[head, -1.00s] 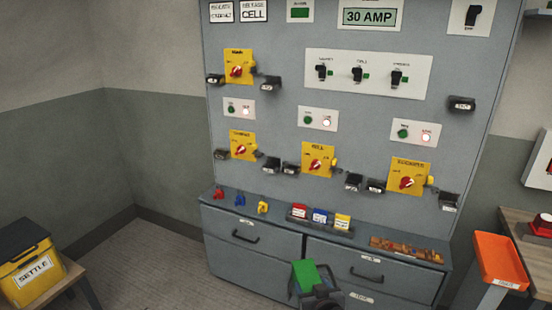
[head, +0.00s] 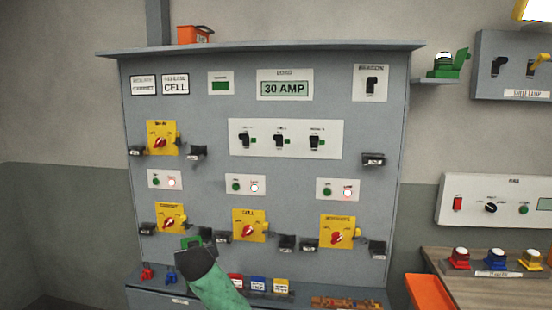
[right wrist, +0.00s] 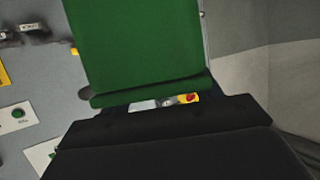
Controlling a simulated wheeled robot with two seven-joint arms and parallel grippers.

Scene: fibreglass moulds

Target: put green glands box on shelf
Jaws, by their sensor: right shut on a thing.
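The green box (head: 190,242) is in my right gripper (head: 192,252), mostly hidden behind it in the head view, in front of the lower part of the grey panel. In the right wrist view the green box (right wrist: 135,45) fills the upper middle as a plain green face, with the dark gripper (right wrist: 150,104) shut at its lower edge. Its label is not readable. A small grey wall shelf (head: 432,82) juts out right of the panel, with a green item (head: 449,66) on it. My left gripper is not in view.
The panel (head: 215,120) carries switches, yellow isolators and black padlock-like blocks. Its ledge holds red, blue and yellow items. An orange box (head: 194,35) sits on top. At right are a bench (head: 490,275) with coloured buttons and an orange tray (head: 428,292).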

